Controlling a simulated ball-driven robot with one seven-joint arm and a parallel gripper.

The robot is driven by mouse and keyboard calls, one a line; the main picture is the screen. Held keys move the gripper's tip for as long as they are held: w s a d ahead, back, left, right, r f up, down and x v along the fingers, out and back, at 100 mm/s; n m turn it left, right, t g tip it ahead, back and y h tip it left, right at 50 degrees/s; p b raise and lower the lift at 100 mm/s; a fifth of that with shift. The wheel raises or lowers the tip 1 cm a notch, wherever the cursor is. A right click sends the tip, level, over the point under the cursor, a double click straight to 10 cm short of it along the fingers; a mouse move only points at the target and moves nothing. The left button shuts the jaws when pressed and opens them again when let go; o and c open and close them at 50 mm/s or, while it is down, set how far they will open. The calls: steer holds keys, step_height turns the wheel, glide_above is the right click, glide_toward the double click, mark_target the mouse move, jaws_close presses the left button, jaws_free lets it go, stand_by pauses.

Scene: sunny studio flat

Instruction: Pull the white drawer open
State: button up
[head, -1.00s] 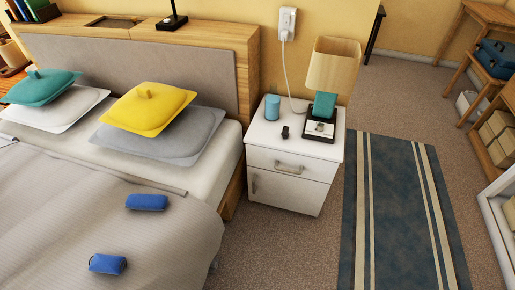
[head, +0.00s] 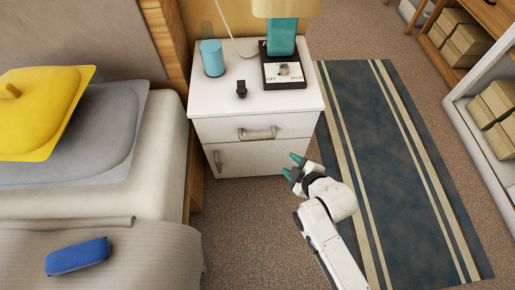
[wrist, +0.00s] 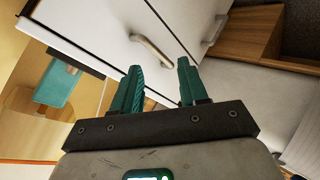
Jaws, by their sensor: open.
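The white drawer (head: 240,127) is the upper front of a white nightstand and looks shut. Its curved metal handle (head: 257,133) sits in the middle of the drawer front. In the wrist view the handle (wrist: 153,52) lies ahead of the fingertips, between and beyond them. My gripper (head: 295,168) is open and empty, with teal fingers, in front of the nightstand, below and to the right of the handle. In the wrist view the gripper (wrist: 160,72) has a clear gap between its fingers. It does not appear to touch the handle.
A lower door (head: 245,158) with its own handle is under the drawer. The bed (head: 100,205) is at left. A blue striped rug (head: 395,150) is at right.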

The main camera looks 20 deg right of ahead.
mark_target(258, 137)
steer(key=w+a+f+n+t+y+b, duration=0.1)
steer(key=w+a+f+n+t+b, duration=0.2)
steer(key=w+f+n+t+b, duration=0.75)
steer(key=shift+m+g, duration=0.55)
steer(key=shift+g, duration=0.1)
steer(key=w+r+b, duration=0.1)
steer(key=w, duration=0.1)
steer(key=w+r+b, duration=0.1)
steer(key=w+b, duration=0.1)
steer(key=w+a+r+b, duration=0.1)
steer(key=w, duration=0.1)
steer(key=shift+w+a+b, duration=0.1)
steer(key=shift+w+b, duration=0.25)
steer(key=shift+w, duration=0.05)
jaws_close()
